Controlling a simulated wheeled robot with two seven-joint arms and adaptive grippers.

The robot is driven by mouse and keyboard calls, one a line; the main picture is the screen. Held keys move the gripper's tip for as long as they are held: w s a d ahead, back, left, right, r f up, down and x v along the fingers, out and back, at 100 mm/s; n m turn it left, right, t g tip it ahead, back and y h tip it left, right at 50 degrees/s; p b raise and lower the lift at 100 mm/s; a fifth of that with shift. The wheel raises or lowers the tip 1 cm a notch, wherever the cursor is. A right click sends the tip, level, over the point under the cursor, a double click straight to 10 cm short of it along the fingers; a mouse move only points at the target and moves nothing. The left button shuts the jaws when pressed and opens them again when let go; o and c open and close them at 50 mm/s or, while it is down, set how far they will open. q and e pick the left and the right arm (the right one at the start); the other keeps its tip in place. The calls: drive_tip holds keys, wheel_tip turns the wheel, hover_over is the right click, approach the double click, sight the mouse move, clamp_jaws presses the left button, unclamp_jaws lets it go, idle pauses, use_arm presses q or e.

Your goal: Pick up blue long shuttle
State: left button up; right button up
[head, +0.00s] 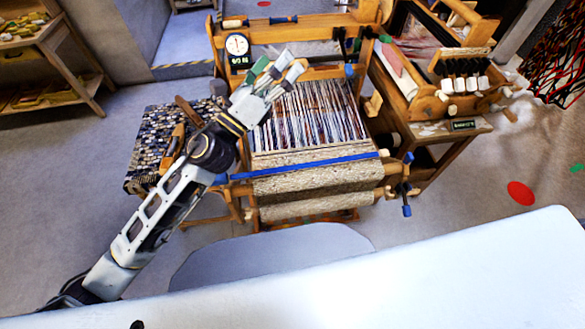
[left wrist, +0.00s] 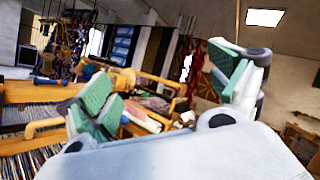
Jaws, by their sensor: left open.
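A long, thin blue bar (head: 305,166) lies across the front of the loom, above the rolled cloth. A shorter blue stick (head: 270,20) rests on the loom's top beam. I cannot tell for sure which of these is the blue long shuttle. My left gripper (head: 279,72) is open and empty over the left part of the striped warp, behind the long bar and apart from it. In the left wrist view its green finger pads (left wrist: 165,88) stand wide apart with nothing between them. My right gripper is not in view.
The wooden loom (head: 262,71) carries a dial and display (head: 237,50). A woven-topped bench (head: 150,150) with brown wooden tools stands left. A second wooden loom table (head: 455,125) stands right. A white surface (head: 400,285) fills the front.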

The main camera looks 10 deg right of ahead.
use_arm(q)
drive_tip(key=s+d+f+m+g+y, duration=0.1)
drive_tip(key=s+d+f+m+g, duration=0.3)
drive_tip(key=m+g, duration=0.5)
drive_tip(key=s+d+f+m+g, duration=0.25)
drive_tip(key=f+m+g, duration=0.3)
drive_tip(key=m, duration=0.65)
drive_tip(key=a+f+m+y, duration=0.3)
drive_tip(key=f+m+y, duration=0.1)
drive_tip(key=f, duration=0.3)
drive_tip(key=w+a+f+m+y, duration=0.2)
drive_tip(key=w+a+f+y, duration=0.1)
drive_tip(key=a, duration=0.6)
drive_tip(key=w+a+f+m+y, duration=0.3)
drive_tip(key=a+y, duration=0.2)
drive_tip(key=a, duration=0.4)
drive_tip(key=w+a+f+m+y, duration=0.2)
drive_tip(key=a+y, duration=0.3)
drive_tip(key=a, duration=0.4)
drive_tip(key=shift+w+f+t, duration=0.35)
drive_tip(key=shift+w+f, duration=0.15)
drive_tip(key=shift+w, duration=0.25)
drive_tip(key=shift+a, duration=0.1)
wheel_tip(320, 180, down, 8)
drive_tip(key=shift+f+p, duration=0.2)
drive_tip(key=shift+p, duration=0.2)
drive_tip(key=shift+f, duration=0.1)
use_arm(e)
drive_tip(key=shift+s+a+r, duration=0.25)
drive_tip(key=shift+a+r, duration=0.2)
